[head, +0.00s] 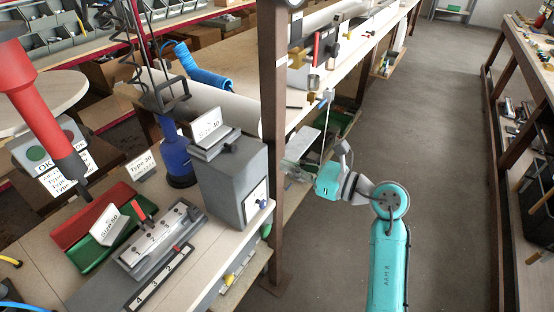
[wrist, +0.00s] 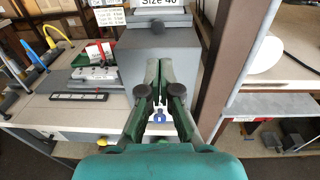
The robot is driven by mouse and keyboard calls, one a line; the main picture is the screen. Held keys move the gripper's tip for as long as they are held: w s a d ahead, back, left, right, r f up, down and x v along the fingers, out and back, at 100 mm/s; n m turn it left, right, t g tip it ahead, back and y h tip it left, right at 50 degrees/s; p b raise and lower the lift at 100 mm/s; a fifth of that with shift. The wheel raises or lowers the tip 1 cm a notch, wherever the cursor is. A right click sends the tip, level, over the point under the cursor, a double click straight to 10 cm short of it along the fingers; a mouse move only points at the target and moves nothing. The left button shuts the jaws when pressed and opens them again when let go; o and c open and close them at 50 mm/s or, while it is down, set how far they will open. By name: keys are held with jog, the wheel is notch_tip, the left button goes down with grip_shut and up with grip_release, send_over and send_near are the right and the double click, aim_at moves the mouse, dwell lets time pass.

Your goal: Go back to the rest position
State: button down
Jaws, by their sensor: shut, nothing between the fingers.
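My gripper (wrist: 158,72) shows in the wrist view with its two green fingers drawn together, shut and empty. In front of it stands a grey box-shaped unit (wrist: 130,62) with a grey block and a "Size 40" card on top. In the head view my teal arm reaches from the lower right towards the bench, and the gripper end is beside the brown post, to the right of the grey unit (head: 232,185). The fingertips are hard to make out in the head view.
A brown upright post (head: 275,130) stands between the grey unit and my arm. The workbench (head: 215,262) at left carries a numbered fixture (head: 160,240), red and green trays and a blue cylinder (head: 178,160). The aisle floor (head: 440,110) at right is clear.

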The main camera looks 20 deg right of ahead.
jog(key=s+a+f+m+t+y, duration=0.1)
jog(key=s+a+f+m+t, duration=0.15)
jog(key=s+a+m, duration=0.4)
jog(key=s+a+f+m+t+y, duration=0.1)
jog(key=s+a+m+t+y, duration=0.15)
jog(key=s+m, duration=0.7)
jog(key=s+d+f+m+g+h, duration=0.1)
jog(key=s+f+m+h, duration=0.3)
jog(key=s+m, duration=0.4)
jog(key=s+d+f+m+g+h, duration=0.1)
jog(key=s+d+f+m+h, duration=0.1)
jog(key=s+f+m+h, duration=0.3)
jog(key=s+d+f+m+g+h, duration=0.1)
jog(key=s+f+m+h, duration=0.4)
jog(key=s+m, duration=0.8)
jog(key=shift+s+d+m+g, duration=0.2)
jog(key=shift+d+m+g, duration=0.2)
jog(key=shift+d+m, duration=0.45)
jog(key=shift+r+h, duration=0.1)
jog(key=shift+h, duration=0.15)
